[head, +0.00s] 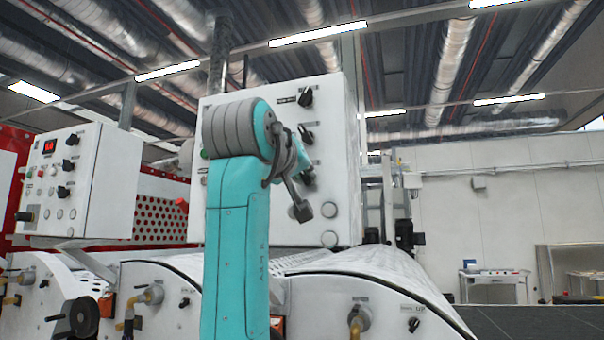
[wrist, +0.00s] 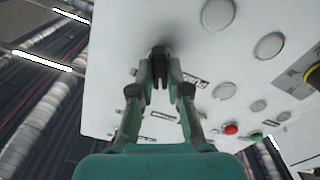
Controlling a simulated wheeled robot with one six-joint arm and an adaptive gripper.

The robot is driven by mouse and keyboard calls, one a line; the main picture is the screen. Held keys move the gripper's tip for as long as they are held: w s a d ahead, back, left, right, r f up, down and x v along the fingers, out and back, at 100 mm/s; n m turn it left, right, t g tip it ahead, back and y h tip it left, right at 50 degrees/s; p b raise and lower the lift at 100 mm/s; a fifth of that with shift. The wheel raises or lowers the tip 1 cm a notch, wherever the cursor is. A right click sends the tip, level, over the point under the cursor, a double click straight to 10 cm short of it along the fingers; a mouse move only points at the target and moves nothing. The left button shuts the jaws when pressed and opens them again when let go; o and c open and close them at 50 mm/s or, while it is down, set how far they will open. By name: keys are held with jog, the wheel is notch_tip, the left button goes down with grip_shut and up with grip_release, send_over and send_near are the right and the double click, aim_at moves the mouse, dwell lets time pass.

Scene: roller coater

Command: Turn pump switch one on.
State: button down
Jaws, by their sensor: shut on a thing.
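The white control panel (head: 330,100) carries a column of black rotary switches: an upper one (head: 306,97), a middle one (head: 306,135) and a lower one (head: 307,178), partly behind my arm. Their labels are too small to read, so I cannot tell which is pump switch one. In the wrist view, my gripper (wrist: 160,80) is shut on a black switch knob (wrist: 158,51) on the panel face. The fingers partly cover this knob.
Round pale buttons (wrist: 218,14) lie right of the fingers in the wrist view, with a red button (wrist: 231,128) and a green one (wrist: 256,137) lower down. A second control box (head: 85,180) stands at the left. White curved machine covers (head: 370,270) lie below the panel.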

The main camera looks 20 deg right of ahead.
jog(key=m, duration=0.5)
jog(key=shift+m, duration=0.3)
jog(key=m, duration=0.5)
jog(key=shift+s+d+m, duration=0.1)
jog(key=shift+d+m, duration=0.05)
jog(key=shift+m, duration=0.15)
dwell(0.3)
jog(key=c, duration=1.1)
grip_release()
jog(key=shift+c, duration=0.2)
jog(key=v, duration=1.2)
